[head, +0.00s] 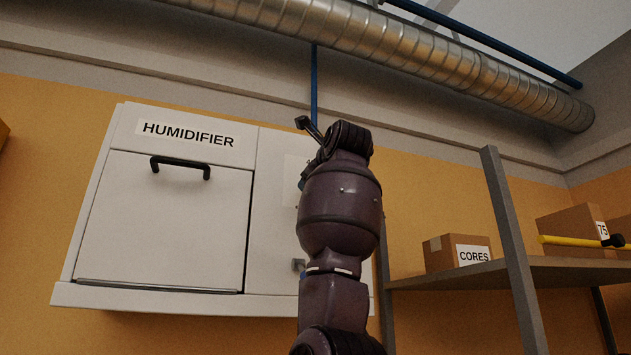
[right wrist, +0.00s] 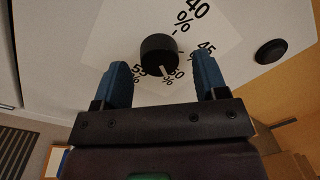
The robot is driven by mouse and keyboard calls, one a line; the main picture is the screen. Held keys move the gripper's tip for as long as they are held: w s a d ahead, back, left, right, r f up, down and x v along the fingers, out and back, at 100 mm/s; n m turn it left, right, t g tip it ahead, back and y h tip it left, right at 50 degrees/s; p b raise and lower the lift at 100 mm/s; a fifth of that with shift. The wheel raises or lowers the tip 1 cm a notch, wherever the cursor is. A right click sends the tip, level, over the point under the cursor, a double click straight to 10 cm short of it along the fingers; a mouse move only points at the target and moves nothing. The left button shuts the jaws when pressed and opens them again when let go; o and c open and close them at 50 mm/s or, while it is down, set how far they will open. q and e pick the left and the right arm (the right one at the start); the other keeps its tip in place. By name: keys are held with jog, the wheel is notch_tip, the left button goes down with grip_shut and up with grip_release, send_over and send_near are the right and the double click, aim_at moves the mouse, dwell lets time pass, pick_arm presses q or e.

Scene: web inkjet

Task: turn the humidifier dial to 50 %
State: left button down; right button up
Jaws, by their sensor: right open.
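The humidifier (head: 165,215) is a white wall cabinet on the left in the head view. Its dial (right wrist: 157,50) is a black round knob on a white scale sheet (right wrist: 122,28) in the right wrist view. The dial's white mark points down and slightly right, close to the 50 % label and a little to its 55 % side. My right gripper (right wrist: 161,62) is open, with its blue fingers on either side below the dial and visible gaps to it. In the head view my right arm hides the dial and most of that gripper. My left gripper is not in view.
A second black round knob (right wrist: 270,51) sits right of the scale. The humidifier's door has a black handle (head: 180,167). A shelf (head: 450,275) with a CORES box (head: 440,253) stands to the right. A metal duct (head: 400,40) runs overhead.

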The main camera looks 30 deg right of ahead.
jog(key=b+v, duration=0.2)
jog(key=v, duration=0.7)
jog(key=shift+s, duration=0.35)
jog(key=shift+a, duration=0.15)
jog(key=shift+f, duration=0.1)
